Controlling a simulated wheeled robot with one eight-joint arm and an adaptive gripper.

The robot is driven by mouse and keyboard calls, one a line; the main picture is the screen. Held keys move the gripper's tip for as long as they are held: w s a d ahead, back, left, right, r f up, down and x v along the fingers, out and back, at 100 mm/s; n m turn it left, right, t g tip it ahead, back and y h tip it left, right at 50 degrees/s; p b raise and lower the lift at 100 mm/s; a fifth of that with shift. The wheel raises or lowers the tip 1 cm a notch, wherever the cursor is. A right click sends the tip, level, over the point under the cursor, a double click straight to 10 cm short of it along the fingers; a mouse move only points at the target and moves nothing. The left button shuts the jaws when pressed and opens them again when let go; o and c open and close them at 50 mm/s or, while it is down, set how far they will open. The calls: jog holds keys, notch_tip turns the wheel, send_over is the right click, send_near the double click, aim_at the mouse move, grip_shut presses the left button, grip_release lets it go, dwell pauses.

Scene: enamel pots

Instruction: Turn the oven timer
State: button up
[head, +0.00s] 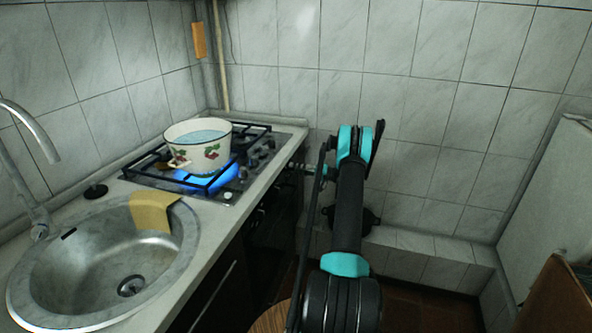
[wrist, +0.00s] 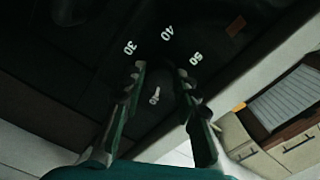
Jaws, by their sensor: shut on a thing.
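My gripper (wrist: 163,82) reaches the dark oven front (wrist: 70,95) in the wrist view, its teal fingers on either side of the oven timer knob (wrist: 155,96). The knob is dark against dark, so its outline is hard to make out, but the fingers are shut on it. A white mark shows between the fingers. White printed numbers 30, 40 and 50 (wrist: 168,33) lie around the fingertips. In the head view my gripper (head: 312,170) is at the oven's upper front (head: 272,215), below the counter edge. The knob is hidden there.
An enamel pot (head: 198,145) with bluish contents stands on the gas hob (head: 255,160) over a lit blue flame. A round sink (head: 50,270) with a yellow cloth (head: 152,210) is at left. A tiled ledge (head: 425,250) runs along the back wall.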

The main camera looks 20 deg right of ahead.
dwell(0.4)
jog(key=o, duration=1.1)
jog(key=shift+o, duration=0.2)
jog(key=v, duration=1.2)
jog(key=shift+d, duration=0.1)
